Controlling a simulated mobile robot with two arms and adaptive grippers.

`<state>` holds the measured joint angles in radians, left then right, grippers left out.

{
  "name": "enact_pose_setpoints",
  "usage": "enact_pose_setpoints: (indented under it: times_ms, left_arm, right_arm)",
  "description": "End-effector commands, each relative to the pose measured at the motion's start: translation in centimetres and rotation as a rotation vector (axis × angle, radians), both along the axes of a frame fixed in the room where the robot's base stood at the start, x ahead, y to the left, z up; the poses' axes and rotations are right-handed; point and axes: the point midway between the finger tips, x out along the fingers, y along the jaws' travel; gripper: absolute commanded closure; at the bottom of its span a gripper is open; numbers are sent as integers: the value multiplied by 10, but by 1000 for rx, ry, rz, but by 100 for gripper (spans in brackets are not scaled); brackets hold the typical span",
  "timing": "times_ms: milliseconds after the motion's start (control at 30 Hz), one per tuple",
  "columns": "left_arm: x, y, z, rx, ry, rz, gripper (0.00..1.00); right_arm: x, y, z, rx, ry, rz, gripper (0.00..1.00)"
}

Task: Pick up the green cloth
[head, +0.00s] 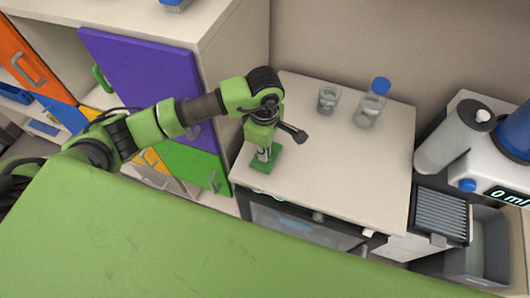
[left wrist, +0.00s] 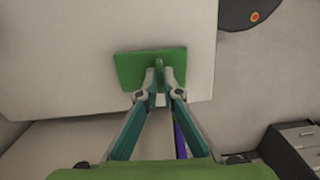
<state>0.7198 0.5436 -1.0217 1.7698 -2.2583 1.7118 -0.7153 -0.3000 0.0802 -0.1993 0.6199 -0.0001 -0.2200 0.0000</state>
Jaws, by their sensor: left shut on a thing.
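The green cloth (head: 270,165) lies near the front left edge of the white counter top in the head view. It also shows in the left wrist view (left wrist: 127,69) as a flat green rectangle with a raised fold in its middle. My left gripper (head: 263,153) points down over the cloth. In the left wrist view my left gripper (left wrist: 165,78) has its fingertips close together on the raised fold, shut on the cloth. Whether the cloth is lifted off the counter I cannot tell. My right gripper is not in view.
A clear glass (head: 328,98) and a blue-capped bottle (head: 371,104) stand at the back of the counter (head: 340,185). A device with a display (head: 511,195) and a sink (head: 490,250) are at the right. An open purple door (head: 145,80) is at the left, close to my arm.

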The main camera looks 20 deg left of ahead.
Motion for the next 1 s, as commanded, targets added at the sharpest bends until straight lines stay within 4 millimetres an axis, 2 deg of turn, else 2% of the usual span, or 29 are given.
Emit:
enact_pose_setpoints:
  times_ms: [200,467,700,800,1000]
  left_arm:
    - [2,0,24,-1,-9,-3,100]
    - [-39,32,83,1,-10,-2,100]
    - [-84,64,106,1,-5,0,100]
    - [-97,73,114,3,-4,0,100]
    - [-110,82,123,0,-2,-1,100]
  right_arm:
    - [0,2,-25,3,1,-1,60]
    - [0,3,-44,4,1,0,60]
    - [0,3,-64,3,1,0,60]
    - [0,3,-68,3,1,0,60]
    - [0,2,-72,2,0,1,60]
